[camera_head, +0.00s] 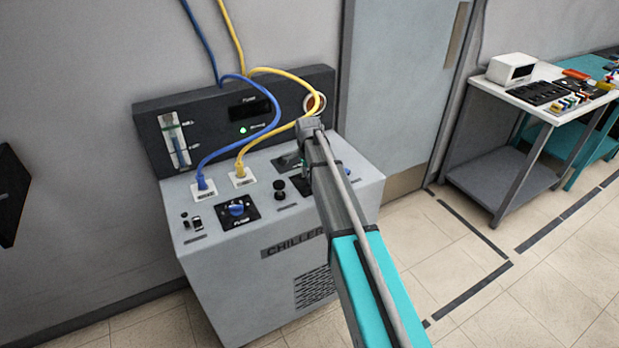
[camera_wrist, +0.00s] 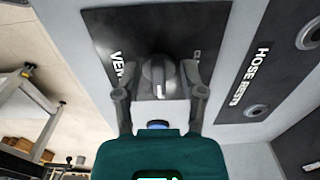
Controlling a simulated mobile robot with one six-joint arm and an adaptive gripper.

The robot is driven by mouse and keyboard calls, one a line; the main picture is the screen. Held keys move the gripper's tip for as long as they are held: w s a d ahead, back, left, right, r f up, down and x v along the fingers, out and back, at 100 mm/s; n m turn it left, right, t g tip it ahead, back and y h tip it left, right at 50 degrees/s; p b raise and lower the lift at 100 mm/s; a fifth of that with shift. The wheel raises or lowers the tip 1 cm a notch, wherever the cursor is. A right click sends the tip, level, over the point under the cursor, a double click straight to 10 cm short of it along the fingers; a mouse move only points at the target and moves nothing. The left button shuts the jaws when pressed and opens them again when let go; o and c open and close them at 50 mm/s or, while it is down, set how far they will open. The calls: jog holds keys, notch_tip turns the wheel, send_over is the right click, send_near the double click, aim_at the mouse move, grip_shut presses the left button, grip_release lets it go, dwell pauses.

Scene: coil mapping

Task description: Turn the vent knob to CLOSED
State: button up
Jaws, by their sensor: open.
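The vent knob (camera_wrist: 158,76) is a grey rounded knob on a dark plate (camera_wrist: 105,30) in the wrist view. "VEN" is readable to its left; a label on its right is mostly hidden by a finger. The knob's ridge runs roughly up and down in the picture. My gripper (camera_wrist: 158,88) is open, with one finger on each side of the knob; I cannot tell whether either finger touches it. In the head view the chiller (camera_head: 230,250) stands against the wall, and my arm hides the knob there.
Blue (camera_head: 250,142) and yellow (camera_head: 270,141) hoses loop from the chiller top close to my wrist. A blue knob (camera_head: 237,208) and a black knob (camera_head: 279,190) are to the left. The wrist view shows a "HOSE RESTS" plate (camera_wrist: 272,50). A cart (camera_head: 530,110) stands right.

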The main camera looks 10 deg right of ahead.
jog(key=shift+c, duration=0.3)
grip_shut()
